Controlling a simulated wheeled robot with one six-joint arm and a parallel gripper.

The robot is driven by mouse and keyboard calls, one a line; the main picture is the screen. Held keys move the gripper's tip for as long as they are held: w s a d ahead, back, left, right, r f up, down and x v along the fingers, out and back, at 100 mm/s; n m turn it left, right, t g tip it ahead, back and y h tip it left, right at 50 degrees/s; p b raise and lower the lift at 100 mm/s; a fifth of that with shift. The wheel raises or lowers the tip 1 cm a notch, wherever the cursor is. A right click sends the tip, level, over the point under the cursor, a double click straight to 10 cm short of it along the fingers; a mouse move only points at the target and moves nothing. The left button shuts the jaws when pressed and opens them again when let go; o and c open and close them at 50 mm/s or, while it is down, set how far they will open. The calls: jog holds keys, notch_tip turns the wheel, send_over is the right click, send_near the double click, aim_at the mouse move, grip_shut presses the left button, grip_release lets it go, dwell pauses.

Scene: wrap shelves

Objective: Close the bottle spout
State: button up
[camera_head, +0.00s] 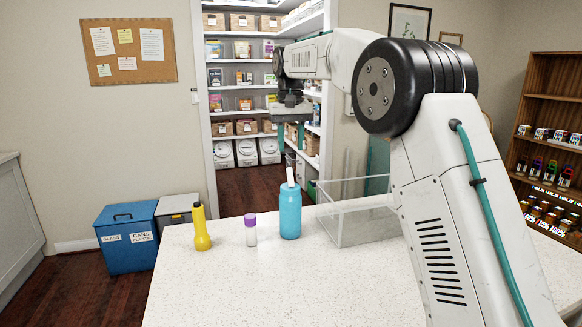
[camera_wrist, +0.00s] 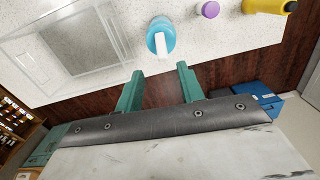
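A blue bottle (camera_head: 290,213) stands upright near the far edge of the counter. Its white spout (camera_head: 290,177) sticks up from the top, tilted slightly. In the wrist view the blue bottle (camera_wrist: 151,36) shows from above with the white spout (camera_wrist: 161,44) pointing toward my fingers. My gripper (camera_head: 292,117) hangs above the bottle, apart from it. In the wrist view my gripper (camera_wrist: 160,69) is open and empty, its two teal fingers spread apart just short of the bottle.
The counter front (camera_head: 270,285) is clear.

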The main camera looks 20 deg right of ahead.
aim_at(290, 177)
jog(key=f, duration=0.8)
jog(key=shift+w+a+f, duration=0.15)
jog(key=shift+w+f, duration=0.05)
jog(key=shift+w, duration=0.15)
grip_shut()
